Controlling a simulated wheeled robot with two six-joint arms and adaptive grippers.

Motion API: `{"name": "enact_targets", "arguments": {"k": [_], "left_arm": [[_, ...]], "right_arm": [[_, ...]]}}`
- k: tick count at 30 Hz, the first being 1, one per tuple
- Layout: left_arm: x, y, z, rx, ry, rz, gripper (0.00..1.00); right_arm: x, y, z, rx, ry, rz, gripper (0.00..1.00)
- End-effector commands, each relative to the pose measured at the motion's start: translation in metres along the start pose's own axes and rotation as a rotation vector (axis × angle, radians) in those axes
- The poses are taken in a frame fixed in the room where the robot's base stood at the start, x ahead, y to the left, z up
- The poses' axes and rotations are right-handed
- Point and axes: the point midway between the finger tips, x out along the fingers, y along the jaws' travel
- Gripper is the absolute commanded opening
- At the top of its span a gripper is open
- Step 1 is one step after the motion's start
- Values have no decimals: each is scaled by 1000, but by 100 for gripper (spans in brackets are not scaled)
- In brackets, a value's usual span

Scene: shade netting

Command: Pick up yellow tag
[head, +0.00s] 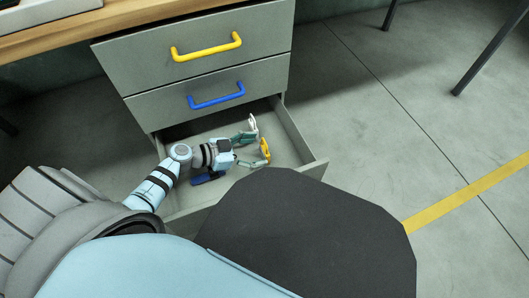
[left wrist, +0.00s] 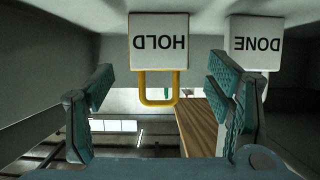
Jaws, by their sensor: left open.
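The yellow tag (head: 265,150) lies in the open bottom drawer, just beyond my left gripper's fingertips. In the left wrist view it is a white plate reading HOLD (left wrist: 159,42), upside down, with a yellow loop (left wrist: 158,101) pointing towards me. My left gripper (head: 251,150) is inside the drawer. Its teal fingers are open, one on each side of the yellow loop in the left wrist view (left wrist: 161,88); nothing is held. I cannot tell whether a finger touches the tag. My right gripper is not in view.
A white tag reading DONE (left wrist: 257,42) is close beside, partly behind the right-hand finger; it also shows in the head view (head: 252,122). A dark blue object (head: 207,178) lies under my wrist. The drawer's side wall (head: 300,140) stands to the right. Two closed drawers are above.

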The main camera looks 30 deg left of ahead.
Motion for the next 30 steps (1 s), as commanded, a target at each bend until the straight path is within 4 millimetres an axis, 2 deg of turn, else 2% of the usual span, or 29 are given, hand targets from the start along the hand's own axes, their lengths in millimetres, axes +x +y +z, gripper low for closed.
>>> {"name": "enact_targets", "arguments": {"k": [4,11,19,30], "left_arm": [[27,1,-3,-1,3,0,73],[31,1,-3,0,0,0,73],[30,1,-3,0,0,0,32],[29,1,-6,0,1,0,30]], "right_arm": [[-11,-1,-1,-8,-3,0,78],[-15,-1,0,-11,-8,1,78],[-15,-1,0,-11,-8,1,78],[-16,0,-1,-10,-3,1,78]]}}
